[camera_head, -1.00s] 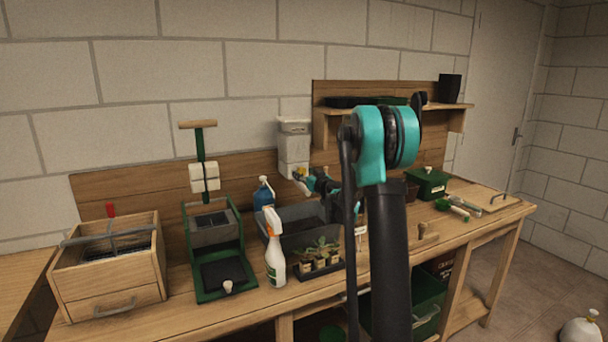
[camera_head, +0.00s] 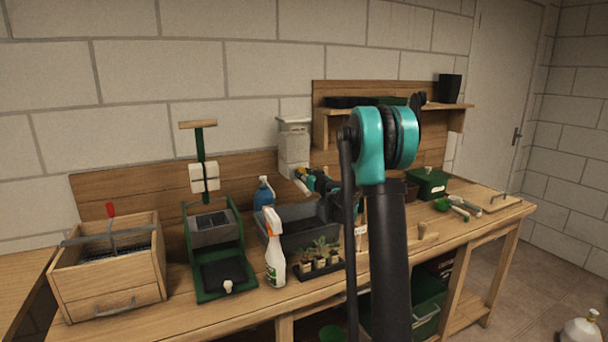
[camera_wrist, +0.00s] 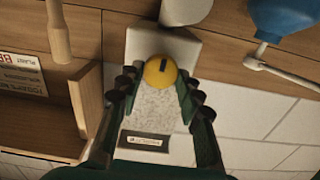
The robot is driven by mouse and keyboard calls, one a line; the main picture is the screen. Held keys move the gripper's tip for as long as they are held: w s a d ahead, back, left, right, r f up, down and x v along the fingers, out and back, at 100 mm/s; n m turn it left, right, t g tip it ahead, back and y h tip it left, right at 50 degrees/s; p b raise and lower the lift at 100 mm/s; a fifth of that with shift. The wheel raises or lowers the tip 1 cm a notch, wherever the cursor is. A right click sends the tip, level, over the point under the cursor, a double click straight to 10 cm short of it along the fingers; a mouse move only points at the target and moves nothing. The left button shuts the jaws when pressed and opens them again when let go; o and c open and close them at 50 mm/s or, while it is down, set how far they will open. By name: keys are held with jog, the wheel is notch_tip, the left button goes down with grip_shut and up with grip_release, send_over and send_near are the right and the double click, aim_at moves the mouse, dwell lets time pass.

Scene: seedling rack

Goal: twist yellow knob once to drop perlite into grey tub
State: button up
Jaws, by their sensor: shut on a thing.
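The yellow knob (camera_wrist: 159,71) sits on the front of the pale dispenser (camera_wrist: 128,148) in the wrist view. A dark mark on the knob runs roughly up and down in that picture. My gripper (camera_wrist: 160,84) has its fingers on both sides of the knob and is shut on it. In the head view the dispenser (camera_head: 294,148) hangs on the wooden back board, with my gripper (camera_head: 303,178) at its lower front. The grey tub (camera_head: 293,243) stands on the bench below it. My arm hides part of the tub, and its inside is dark.
A white spray bottle (camera_head: 274,250) and a tray of seedlings (camera_head: 318,265) stand in front of the tub. A blue bottle (camera_head: 264,190) stands behind it. A shelf (camera_head: 440,105) is to the right. A green press (camera_head: 210,275) and wooden box (camera_head: 110,275) are left.

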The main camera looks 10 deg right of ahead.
jog(key=m, duration=0.8)
jog(key=shift+d+m, duration=0.15)
jog(key=shift+m, duration=0.15)
jog(key=m, duration=0.4)
jog(key=shift+f+m, duration=0.15)
jog(key=shift+m, duration=2.15)
jog(key=shift+f, duration=0.1)
jog(key=o, duration=1.1)
